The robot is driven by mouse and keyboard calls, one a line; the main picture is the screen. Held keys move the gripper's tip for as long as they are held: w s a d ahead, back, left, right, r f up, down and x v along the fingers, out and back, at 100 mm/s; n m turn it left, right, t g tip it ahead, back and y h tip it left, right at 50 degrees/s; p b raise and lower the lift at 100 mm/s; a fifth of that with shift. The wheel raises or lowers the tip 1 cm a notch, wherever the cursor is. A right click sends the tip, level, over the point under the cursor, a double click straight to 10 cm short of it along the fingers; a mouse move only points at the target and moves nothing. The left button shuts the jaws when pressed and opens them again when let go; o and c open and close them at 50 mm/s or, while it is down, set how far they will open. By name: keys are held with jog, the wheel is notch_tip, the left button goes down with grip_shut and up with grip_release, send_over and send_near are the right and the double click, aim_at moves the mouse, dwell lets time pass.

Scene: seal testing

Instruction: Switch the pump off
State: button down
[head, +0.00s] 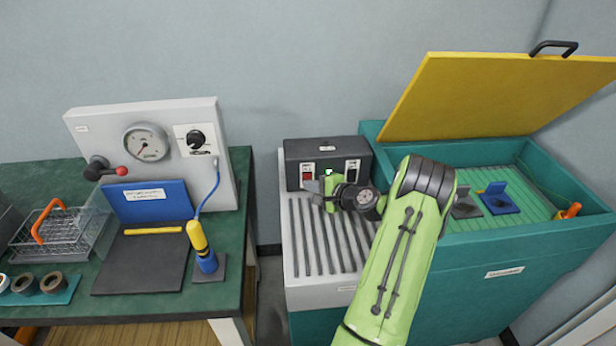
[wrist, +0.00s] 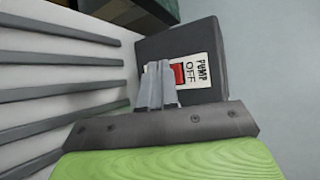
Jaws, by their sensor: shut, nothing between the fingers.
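The pump switch is a red rocker (head: 308,176) on a white plate, on the left of the front of a dark grey control box (head: 328,150). In the wrist view the red rocker (wrist: 179,74) shows partly behind my fingers, with the words PUMP and OFF on its plate (wrist: 198,72). My gripper (head: 313,186) is shut and empty, its fingertips (wrist: 163,66) right in front of the switch plate. I cannot tell whether they touch the rocker, and its tilt is hard to read.
A second switch plate (head: 353,170) sits on the right of the same box. A slatted draining top (head: 318,240) lies in front of it. To the right is a teal tank with a raised yellow lid (head: 490,95). To the left, a green bench holds a gauge panel (head: 150,120).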

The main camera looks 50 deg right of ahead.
dwell(0.7)
jog(key=shift+w+d, duration=0.3)
jog(key=shift+w, duration=0.05)
jog(key=shift+w+d+r, duration=0.1)
jog(key=shift+w+d, duration=0.05)
jog(key=shift+w, duration=0.05)
dwell(0.6)
jog(key=shift+s+a, duration=0.45)
jog(key=shift+s, duration=0.1)
jog(key=s+a, duration=0.1)
jog(key=s+a+f+b, duration=0.1)
jog(key=s, duration=0.1)
jog(key=shift+s+a, duration=0.15)
jog(key=shift+a, duration=0.15)
jog(key=shift+s+a+r+b, duration=0.1)
jog(key=shift+s+a+b, duration=0.15)
jog(key=shift+a+b, duration=0.05)
dwell(0.4)
